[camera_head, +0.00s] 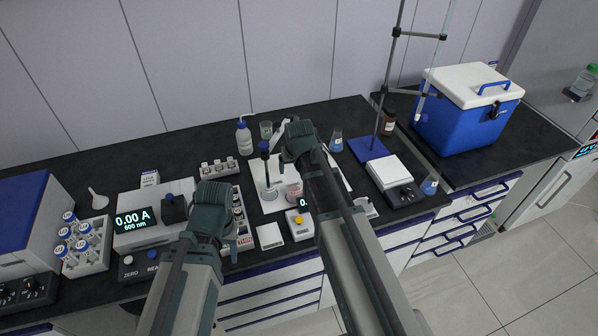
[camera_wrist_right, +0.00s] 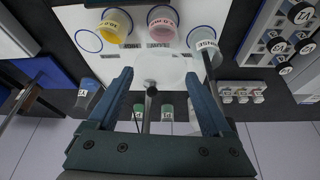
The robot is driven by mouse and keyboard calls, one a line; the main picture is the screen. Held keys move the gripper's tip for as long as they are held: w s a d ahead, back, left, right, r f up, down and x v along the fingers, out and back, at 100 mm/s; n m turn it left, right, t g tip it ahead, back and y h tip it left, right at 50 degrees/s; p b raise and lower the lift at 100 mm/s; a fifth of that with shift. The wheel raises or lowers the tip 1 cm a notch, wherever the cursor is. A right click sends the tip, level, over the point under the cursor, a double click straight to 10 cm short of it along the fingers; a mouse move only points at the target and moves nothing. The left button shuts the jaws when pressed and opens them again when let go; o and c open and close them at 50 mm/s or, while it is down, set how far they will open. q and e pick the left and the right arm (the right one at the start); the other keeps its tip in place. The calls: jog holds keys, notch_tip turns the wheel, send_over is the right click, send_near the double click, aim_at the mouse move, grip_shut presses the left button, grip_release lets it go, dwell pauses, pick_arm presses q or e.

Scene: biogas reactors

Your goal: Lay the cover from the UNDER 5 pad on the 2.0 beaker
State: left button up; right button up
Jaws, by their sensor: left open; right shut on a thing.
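My right gripper (camera_wrist_right: 158,82) is shut on a pale, translucent round cover (camera_wrist_right: 168,68) with a dark knob. Beyond the cover in the right wrist view are a yellow beaker (camera_wrist_right: 115,21), a pink beaker (camera_wrist_right: 162,22) and a pale beaker (camera_wrist_right: 205,42) on a white board with blue rings. Their labels are too blurred to tell which is 2.0, and I cannot read an UNDER 5 pad. In the head view my right gripper (camera_head: 299,140) is over the back of the bench and hides part of the board. My left gripper (camera_head: 211,203) is open and empty, further left.
A stirrer-like rod with a blue top (camera_head: 264,150) stands by the white board (camera_head: 262,204). A spectrophotometer (camera_head: 133,222) and tube rack (camera_head: 88,250) are on the left. A wash bottle (camera_head: 244,138) stands behind; a balance (camera_head: 389,173) and stand base (camera_head: 366,149) are right.

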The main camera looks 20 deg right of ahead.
aim_at(295, 174)
jog(key=shift+f+b, duration=2.15)
jog(key=shift+f+b, duration=0.6)
dwell(0.6)
jog(key=o, duration=1.1)
jog(key=shift+o, duration=0.2)
jog(key=shift+r, duration=0.15)
notch_tip(295, 174, up, 7)
jog(key=p, duration=0.7)
jog(key=shift+s, duration=0.1)
